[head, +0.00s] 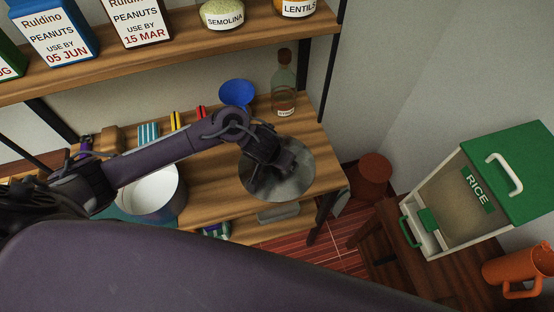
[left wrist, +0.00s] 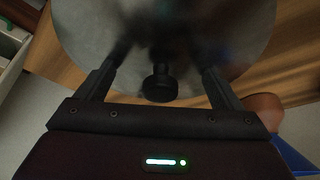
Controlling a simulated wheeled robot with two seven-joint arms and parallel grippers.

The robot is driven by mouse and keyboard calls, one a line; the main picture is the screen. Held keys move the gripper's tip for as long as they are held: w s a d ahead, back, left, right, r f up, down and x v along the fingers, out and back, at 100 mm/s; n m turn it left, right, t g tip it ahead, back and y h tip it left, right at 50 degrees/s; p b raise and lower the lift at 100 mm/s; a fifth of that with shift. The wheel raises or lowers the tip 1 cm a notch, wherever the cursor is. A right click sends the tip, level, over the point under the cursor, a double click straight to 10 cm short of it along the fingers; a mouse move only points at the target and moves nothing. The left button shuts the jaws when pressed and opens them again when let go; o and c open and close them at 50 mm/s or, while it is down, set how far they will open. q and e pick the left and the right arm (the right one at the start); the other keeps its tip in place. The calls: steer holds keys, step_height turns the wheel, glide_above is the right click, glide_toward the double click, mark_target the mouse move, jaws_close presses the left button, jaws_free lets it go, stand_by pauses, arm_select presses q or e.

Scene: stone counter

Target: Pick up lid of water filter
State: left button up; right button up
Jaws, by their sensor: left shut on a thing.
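The lid of the water filter (head: 303,182) is a round, shiny grey metal disc near the right end of the wooden shelf. It also fills the upper part of the left wrist view (left wrist: 225,35), with a dark knob (left wrist: 160,85) between my fingers. My left gripper (head: 277,172) is over the lid and shut on it, though the exact contact of the fingertips is hard to see in the dark. Whatever is under the lid is hidden, so I cannot tell whether it rests on the filter body. My right gripper is not in view.
A white pot (head: 155,195) stands left of the lid, below my arm. A blue bowl (head: 238,92) and a glass bottle (head: 284,90) stand behind. An upper shelf (head: 190,52) holds boxes and jars. A rice bin (head: 470,190) and an orange jug (head: 515,267) stand at right.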

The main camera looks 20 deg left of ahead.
arm_select(q)
steer(key=shift+r, duration=0.75)
step_height(320, 180, up, 2)
steer(key=shift+r+p, duration=0.2)
steer(key=shift+p, duration=0.4)
steer(key=s+a+b, duration=0.1)
steer(key=s, duration=0.8)
steer(key=s+a+b, duration=0.2)
steer(key=s, duration=0.6)
steer(key=shift+s+a+f, duration=0.25)
steer(key=shift+s, duration=0.15)
